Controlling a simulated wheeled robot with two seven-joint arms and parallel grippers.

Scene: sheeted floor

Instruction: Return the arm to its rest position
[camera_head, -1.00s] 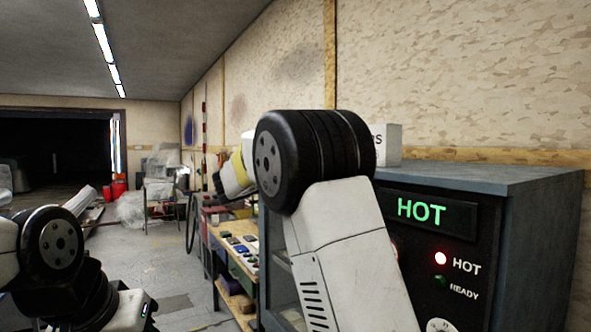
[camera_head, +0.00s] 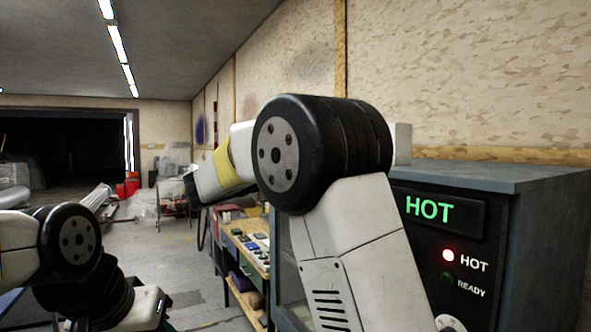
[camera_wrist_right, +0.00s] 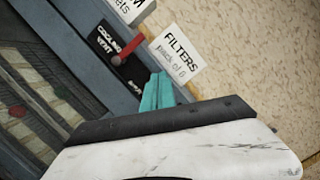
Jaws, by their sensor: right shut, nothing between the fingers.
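My right arm (camera_head: 355,245) rises in the middle of the head view, with its black elbow joint on top and its yellow-banded forearm (camera_head: 228,165) pointing left and slightly down. Its fingers do not show clearly there. In the right wrist view my right gripper (camera_wrist_right: 157,92) shows as teal fingers closed together with nothing between them. They appear in front of a blue-grey frame and beside a white FILTERS box (camera_wrist_right: 172,56); the gap cannot be judged. My left arm (camera_head: 75,250) is bent at the lower left; its gripper is out of view.
A dark cabinet (camera_head: 535,230) with a lit green HOT display and red HOT lamp stands close at right. A red lever (camera_wrist_right: 125,52) sits by a COOLING VENT label. A workbench (camera_head: 232,250) holds small items. Open floor (camera_head: 185,255) lies left of it.

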